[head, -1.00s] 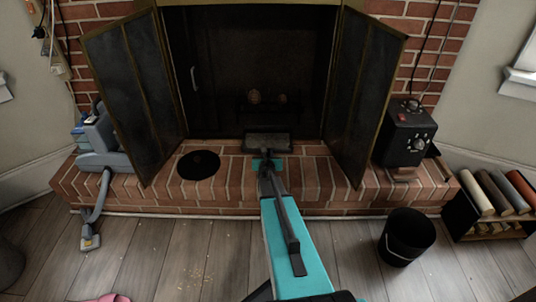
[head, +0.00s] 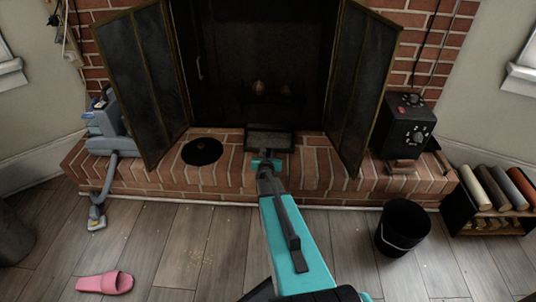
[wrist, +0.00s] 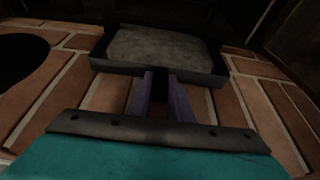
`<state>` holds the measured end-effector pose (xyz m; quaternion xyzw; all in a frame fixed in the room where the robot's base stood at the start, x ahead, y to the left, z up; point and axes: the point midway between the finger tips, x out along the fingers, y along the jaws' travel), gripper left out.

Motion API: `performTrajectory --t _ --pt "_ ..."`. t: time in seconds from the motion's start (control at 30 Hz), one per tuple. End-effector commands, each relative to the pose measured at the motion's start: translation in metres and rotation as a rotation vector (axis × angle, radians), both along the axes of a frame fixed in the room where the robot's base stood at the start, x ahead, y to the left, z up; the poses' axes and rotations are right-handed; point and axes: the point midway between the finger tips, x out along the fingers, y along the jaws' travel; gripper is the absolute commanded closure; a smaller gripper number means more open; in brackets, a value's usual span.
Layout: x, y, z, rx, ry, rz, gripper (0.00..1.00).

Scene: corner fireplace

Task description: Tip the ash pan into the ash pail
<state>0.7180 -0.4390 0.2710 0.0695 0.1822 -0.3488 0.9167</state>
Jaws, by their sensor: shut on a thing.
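The ash pan (head: 270,140) is a dark shallow tray at the front of the brick hearth, before the open firebox. In the wrist view the ash pan (wrist: 161,73) looks level and holds a layer of grey ash. My gripper (head: 266,168) is shut on its near side; in the wrist view the two fingers (wrist: 160,95) meet at the pan's front, where the exact grip is dark. The ash pail (head: 403,228) is a black open bucket with a thin wire handle, standing on the floor right of my arm. Its inside is too dark to read.
The screen doors (head: 138,88) stand open on both sides of the firebox. A round black lid (head: 202,151) lies on the brick hearth (head: 225,180). A pink slipper (head: 105,282) lies on the floor.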

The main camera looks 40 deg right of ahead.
Motion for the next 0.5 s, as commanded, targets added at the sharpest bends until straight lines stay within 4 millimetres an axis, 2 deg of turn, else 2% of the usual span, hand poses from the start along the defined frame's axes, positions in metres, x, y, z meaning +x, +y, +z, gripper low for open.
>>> performTrajectory --t 0.5 --pt "0.0002 0.0091 0.0003 0.0 0.0 0.0 1.0"
